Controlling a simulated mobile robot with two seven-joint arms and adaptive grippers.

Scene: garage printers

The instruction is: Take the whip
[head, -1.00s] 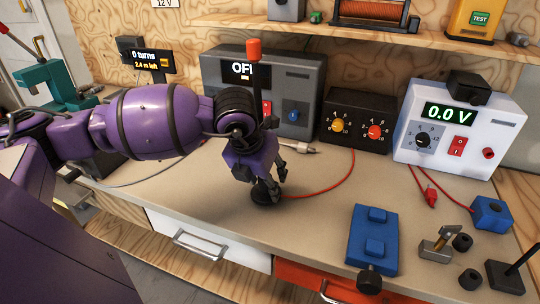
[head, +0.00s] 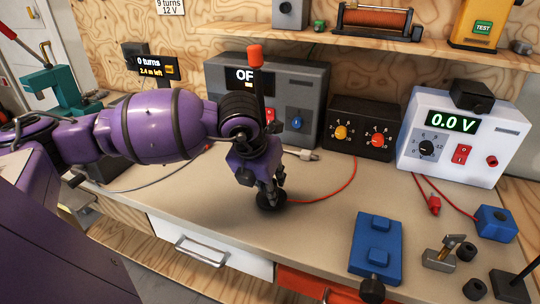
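A thin black upright rod with an orange-red cap (head: 255,55), which looks like the whip, rises behind my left arm in front of the grey box. Its middle is hidden by my arm. A round black foot (head: 271,203) stands on the bench directly below and seems to belong to it. My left gripper (head: 274,187) points down with its fingertips just above this foot, close to where the rod would run. The fingers look close together, but I cannot tell whether they are shut on the rod. My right gripper is not in view.
A red wire runs from near the foot to the black two-knob box (head: 359,127). The grey box (head: 312,85) and white meter (head: 464,135) stand at the back. A blue block (head: 376,243) and small parts lie on the right.

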